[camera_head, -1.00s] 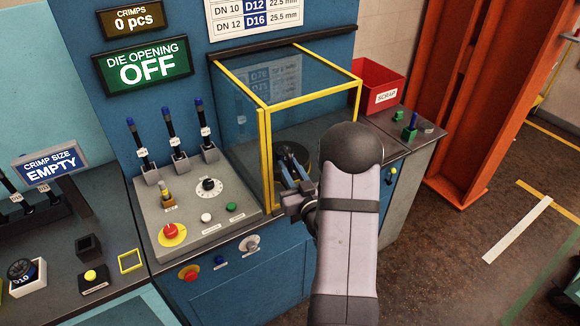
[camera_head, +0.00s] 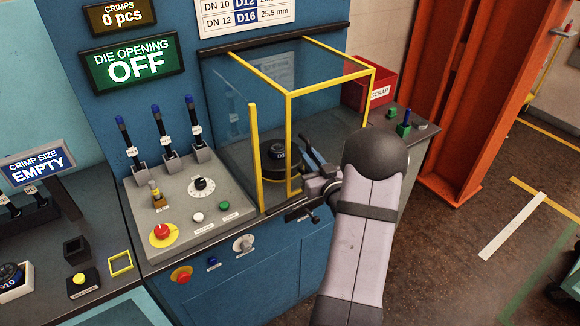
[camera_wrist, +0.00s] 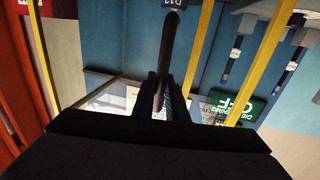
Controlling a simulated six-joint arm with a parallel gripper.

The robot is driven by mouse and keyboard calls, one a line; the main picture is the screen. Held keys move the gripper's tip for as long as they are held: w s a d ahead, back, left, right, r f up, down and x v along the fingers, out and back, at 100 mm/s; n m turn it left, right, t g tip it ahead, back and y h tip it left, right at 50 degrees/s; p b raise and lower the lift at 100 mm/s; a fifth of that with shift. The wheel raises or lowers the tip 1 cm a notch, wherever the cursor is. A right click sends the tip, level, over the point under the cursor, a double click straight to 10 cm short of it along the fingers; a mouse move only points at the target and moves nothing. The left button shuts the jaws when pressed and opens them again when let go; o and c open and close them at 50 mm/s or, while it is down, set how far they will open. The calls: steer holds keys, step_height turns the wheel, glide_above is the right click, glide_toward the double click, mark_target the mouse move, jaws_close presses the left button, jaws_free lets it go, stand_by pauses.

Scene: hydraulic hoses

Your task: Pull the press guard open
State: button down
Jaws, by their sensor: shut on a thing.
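The press guard (camera_head: 289,135) is a clear box with a yellow frame at the middle of the head view. Its front-left post stands apart, to the right of a separate yellow post (camera_head: 254,150), leaving a gap between them. A dark handle bar (camera_wrist: 170,45) runs between my fingers in the wrist view. My gripper (camera_head: 316,168) is shut on this bar at the guard's front. The arm hides the guard's lower right front. Through the gap and panels, a dark round die block (camera_head: 280,157) shows inside the press.
The control panel (camera_head: 180,215) with levers, knob and red stop button stands left of the guard. A red scrap bin (camera_head: 382,80) and small green parts stand to the right, near an orange steel column (camera_head: 455,110).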

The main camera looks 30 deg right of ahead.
steer(key=d+b, duration=0.3)
steer(key=d, duration=1.4)
steer(key=shift+d, duration=0.15)
steer(key=c, duration=2)
jaws_free()
steer(key=shift+c, duration=0.2)
steer(key=shift+s, duration=0.1)
steer(key=s+a+b, duration=0.1)
steer(key=s+b, duration=0.2)
steer(key=s, duration=0.4)
steer(key=shift+a, duration=0.25)
